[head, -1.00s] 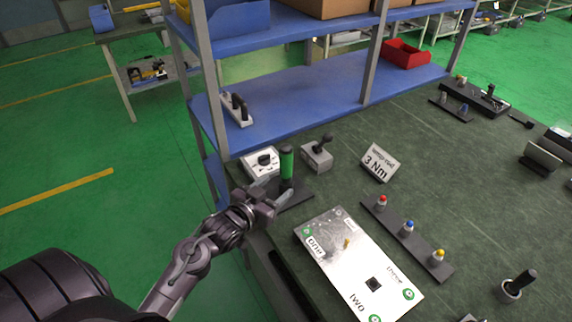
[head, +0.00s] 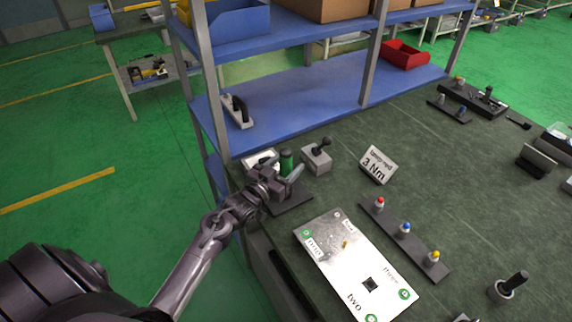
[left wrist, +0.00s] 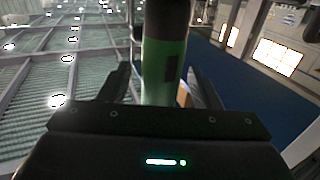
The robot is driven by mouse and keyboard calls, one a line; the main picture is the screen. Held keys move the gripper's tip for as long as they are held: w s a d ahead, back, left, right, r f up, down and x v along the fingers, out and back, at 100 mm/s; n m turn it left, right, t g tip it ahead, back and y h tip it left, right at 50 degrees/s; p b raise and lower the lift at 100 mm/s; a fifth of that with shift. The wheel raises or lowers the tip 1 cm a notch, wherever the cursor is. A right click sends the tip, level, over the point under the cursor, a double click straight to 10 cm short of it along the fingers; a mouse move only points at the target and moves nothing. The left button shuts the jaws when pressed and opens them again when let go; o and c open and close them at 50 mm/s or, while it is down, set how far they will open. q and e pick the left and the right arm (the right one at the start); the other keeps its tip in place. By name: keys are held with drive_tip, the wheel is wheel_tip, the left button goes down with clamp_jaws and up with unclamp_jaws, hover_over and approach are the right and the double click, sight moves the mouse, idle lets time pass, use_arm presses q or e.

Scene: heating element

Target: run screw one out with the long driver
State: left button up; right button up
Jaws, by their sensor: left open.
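The long driver (head: 287,160) has a green and dark handle and stands upright on a dark base (head: 291,201) at the near left corner of the bench. My left gripper (head: 285,180) is open, with its fingers around the driver's handle. In the left wrist view the green handle (left wrist: 163,70) stands between the two fingers (left wrist: 163,85). A white plate (head: 358,262) lies on the bench, with corners labelled "one", "two" and "three" and green-ringed marks. A small brass-coloured piece (head: 346,244) stands on it. My right gripper is out of view.
A grey block with a black knob (head: 317,158) and a white dial box (head: 258,160) stand close by the driver. A "3 Nm" sign (head: 378,165) stands behind the plate. A strip with red, blue and yellow-topped bits (head: 405,240) lies right of it. Blue shelving (head: 290,95) rises behind.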

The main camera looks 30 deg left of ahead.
use_arm(q)
drive_tip(key=shift+c, duration=0.3)
drive_tip(key=c, duration=1.2)
drive_tip(key=shift+r, duration=0.1)
